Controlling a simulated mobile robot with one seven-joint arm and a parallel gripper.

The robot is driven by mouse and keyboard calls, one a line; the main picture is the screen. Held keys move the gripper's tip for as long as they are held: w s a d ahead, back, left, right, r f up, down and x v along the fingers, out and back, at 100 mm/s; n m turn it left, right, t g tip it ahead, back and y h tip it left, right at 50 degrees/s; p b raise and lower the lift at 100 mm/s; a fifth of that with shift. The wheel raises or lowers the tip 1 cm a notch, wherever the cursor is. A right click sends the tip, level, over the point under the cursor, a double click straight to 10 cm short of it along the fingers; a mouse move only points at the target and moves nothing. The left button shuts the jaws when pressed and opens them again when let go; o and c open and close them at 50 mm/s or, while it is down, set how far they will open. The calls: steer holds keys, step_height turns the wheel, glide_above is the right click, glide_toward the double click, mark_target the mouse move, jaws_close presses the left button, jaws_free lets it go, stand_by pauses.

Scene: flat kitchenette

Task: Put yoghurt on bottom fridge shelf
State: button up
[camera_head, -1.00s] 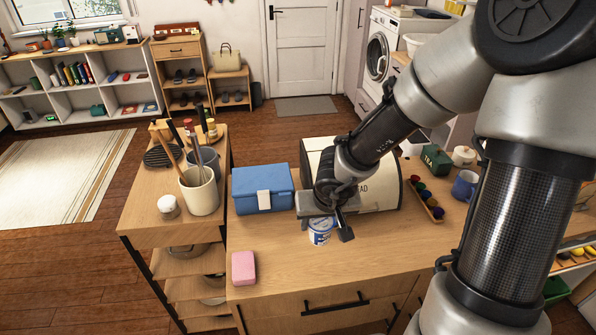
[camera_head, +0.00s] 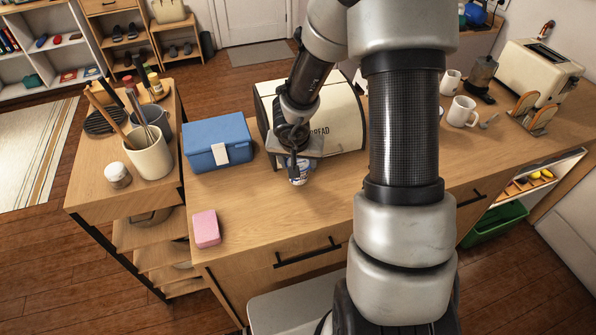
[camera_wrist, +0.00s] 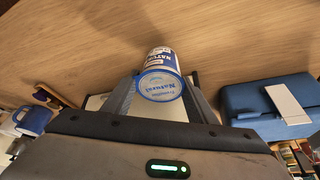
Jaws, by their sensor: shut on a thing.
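The yoghurt (camera_head: 298,172) is a small white and blue pot in front of the bread bin on the wooden counter (camera_head: 300,215). My gripper (camera_head: 297,160) is shut on the yoghurt from above and behind, and partly hides it in the head view. In the wrist view the yoghurt (camera_wrist: 161,82) sits between the two fingers, its blue-rimmed lid toward the camera. I cannot tell whether the pot touches the counter. No fridge can be made out in these views.
The bread bin (camera_head: 340,128) stands close behind my gripper, and a blue box (camera_head: 217,145) is to its left. A pink sponge (camera_head: 206,228) lies near the counter's front edge. Mugs (camera_head: 462,112) and a toaster (camera_head: 540,72) stand at the right.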

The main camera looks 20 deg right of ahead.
step_height(320, 180, down, 2)
steer(key=shift+b, duration=0.35)
steer(key=shift+r, duration=0.15)
steer(key=o, duration=0.7)
steer(key=shift+f, duration=0.25)
steer(key=o, duration=0.5)
steer(key=shift+c, duration=0.2)
steer(key=shift+r, duration=0.15)
